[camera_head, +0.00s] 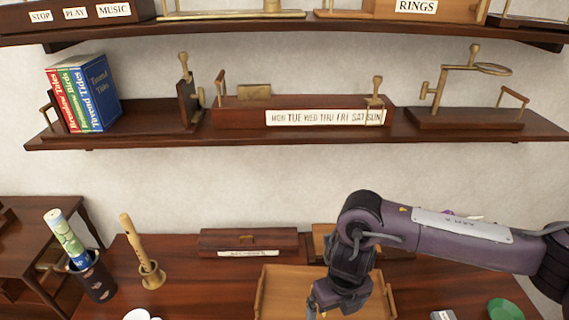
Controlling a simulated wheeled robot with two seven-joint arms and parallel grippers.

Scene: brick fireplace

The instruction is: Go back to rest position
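My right arm comes in from the right edge, and its wrist bends down over a light wooden tray (280,290) on the table. My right gripper (335,306) points downward at the bottom edge of the view, over the tray. Its fingertips are small and partly cut off, so I cannot tell whether it is open or shut, or whether it holds anything. My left gripper and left arm are not in view.
The dark red table (200,290) carries a dark cup (95,280) with rolled papers, a wooden flute on a brass stand (150,272), a closed box (250,242) and a green disc (505,309). Wall shelves (150,137) hold books (85,95) and a weekday slider (325,117).

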